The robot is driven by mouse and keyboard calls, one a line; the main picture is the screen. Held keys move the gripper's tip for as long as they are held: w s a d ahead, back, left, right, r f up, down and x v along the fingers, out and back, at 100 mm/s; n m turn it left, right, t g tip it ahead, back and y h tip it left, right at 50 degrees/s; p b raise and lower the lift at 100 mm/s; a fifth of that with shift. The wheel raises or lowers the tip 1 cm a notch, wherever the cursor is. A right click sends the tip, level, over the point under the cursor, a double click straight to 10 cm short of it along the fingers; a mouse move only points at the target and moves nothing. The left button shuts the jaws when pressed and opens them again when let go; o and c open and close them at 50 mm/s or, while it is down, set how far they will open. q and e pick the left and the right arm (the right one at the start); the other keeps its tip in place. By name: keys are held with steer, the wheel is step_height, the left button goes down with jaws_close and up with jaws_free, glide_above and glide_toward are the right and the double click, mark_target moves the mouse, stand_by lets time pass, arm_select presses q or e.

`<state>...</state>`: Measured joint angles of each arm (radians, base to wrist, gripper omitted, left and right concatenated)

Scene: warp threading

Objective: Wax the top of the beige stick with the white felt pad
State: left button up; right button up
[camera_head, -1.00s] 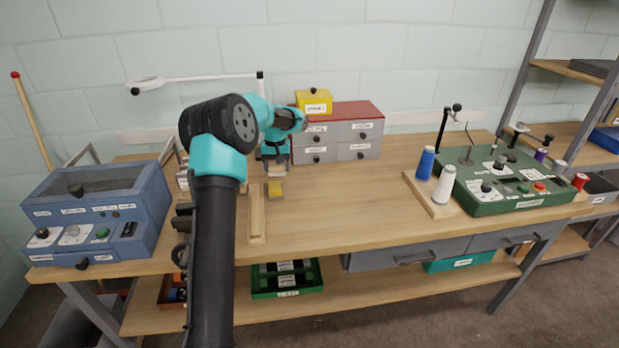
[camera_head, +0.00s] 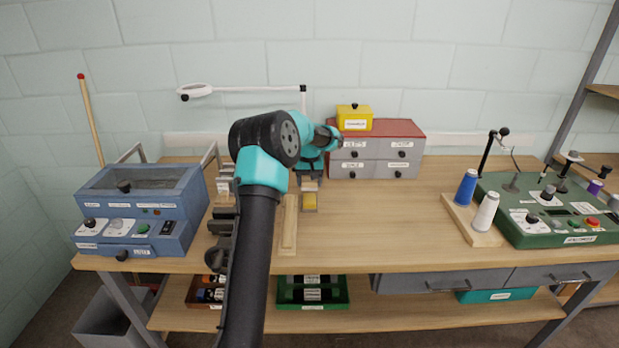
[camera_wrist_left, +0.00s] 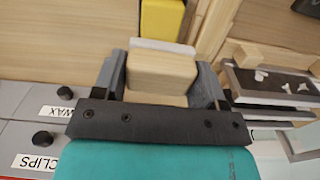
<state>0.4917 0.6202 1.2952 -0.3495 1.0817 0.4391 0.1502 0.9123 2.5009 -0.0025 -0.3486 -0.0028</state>
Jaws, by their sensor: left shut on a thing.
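My left gripper (camera_head: 310,184) is over the table in front of the grey drawers. In the left wrist view it is shut on a wooden block (camera_wrist_left: 162,68), between its two fingers. The white felt pad (camera_wrist_left: 160,45) shows as a pale layer on the block's far side. A yellow block (camera_head: 309,202) lies just in front of the gripper and also shows in the left wrist view (camera_wrist_left: 161,20). Whether the pad touches it, I cannot tell. The long beige stick (camera_head: 289,228) lies on the table just left of the yellow block. My right gripper is not in view.
A red-topped grey drawer unit (camera_head: 377,150) bears a yellow box (camera_head: 354,120). A blue machine (camera_head: 140,205) stands at the left. Blue and white spools (camera_head: 486,212) and a green machine (camera_head: 550,215) stand at the right. The table's middle (camera_head: 390,220) is clear.

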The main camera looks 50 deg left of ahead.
mark_target(309, 189)
arm_select(q)
steer(key=shift+f, duration=1.8)
steer(key=shift+f, duration=0.6)
stand_by(1.2)
steer(key=shift+r, duration=3.6)
steer(key=shift+d, duration=0.1)
